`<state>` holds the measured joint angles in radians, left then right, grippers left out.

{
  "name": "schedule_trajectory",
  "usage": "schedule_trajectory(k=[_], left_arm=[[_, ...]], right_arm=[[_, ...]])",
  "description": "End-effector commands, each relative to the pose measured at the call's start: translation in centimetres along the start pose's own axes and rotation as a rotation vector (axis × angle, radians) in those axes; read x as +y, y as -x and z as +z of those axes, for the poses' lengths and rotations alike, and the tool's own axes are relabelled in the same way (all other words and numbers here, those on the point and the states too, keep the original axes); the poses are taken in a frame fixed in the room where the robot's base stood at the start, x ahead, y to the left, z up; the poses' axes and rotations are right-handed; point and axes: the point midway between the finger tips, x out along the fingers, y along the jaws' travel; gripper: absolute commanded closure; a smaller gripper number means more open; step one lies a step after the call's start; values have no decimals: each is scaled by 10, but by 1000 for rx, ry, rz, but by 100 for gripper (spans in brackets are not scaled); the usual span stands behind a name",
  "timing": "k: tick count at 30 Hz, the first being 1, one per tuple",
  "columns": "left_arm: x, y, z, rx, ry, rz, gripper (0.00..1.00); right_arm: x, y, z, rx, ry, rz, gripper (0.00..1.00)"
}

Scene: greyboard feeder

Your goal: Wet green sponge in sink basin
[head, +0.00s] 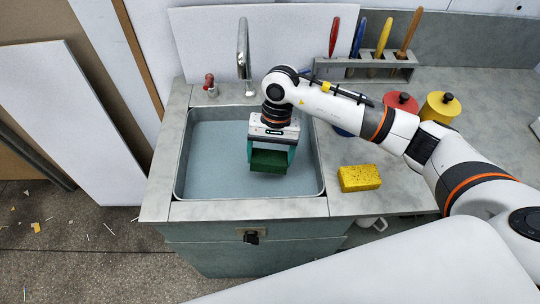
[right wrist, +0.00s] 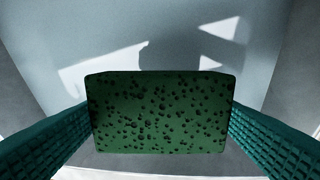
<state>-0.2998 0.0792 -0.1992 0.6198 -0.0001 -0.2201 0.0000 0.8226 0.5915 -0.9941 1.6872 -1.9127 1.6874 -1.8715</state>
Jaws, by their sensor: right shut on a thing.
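The green sponge (head: 269,161) is held over the sink basin (head: 205,165) in the head view. My right gripper (head: 270,160) is shut on it. In the right wrist view the sponge (right wrist: 160,112) fills the middle, with dark pores, between two teal ribbed fingers. The basin is rectangular with a pale blue surface inside; behind the sponge that surface also shows in the right wrist view (right wrist: 190,40). I cannot tell whether the sponge touches that surface. My left gripper is not in view.
A faucet (head: 243,50) and a red tap knob (head: 209,84) stand behind the basin. A yellow sponge (head: 359,178) lies on the counter to its right. Red (head: 401,101) and yellow (head: 441,107) canisters and a rack (head: 365,66) of colored-handled tools stand at the back right.

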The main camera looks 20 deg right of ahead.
Motion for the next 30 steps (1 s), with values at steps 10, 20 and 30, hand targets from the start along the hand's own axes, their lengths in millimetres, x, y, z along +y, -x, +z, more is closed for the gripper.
schedule_trajectory(k=[10, 20, 30], left_arm=[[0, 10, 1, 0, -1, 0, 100], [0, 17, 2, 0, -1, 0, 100], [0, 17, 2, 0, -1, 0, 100]], right_arm=[[3, 26, -6, -1, 0, -1, 38], [5, 46, -10, -1, 0, 0, 38], [5, 48, -11, 1, 0, 0, 38]])
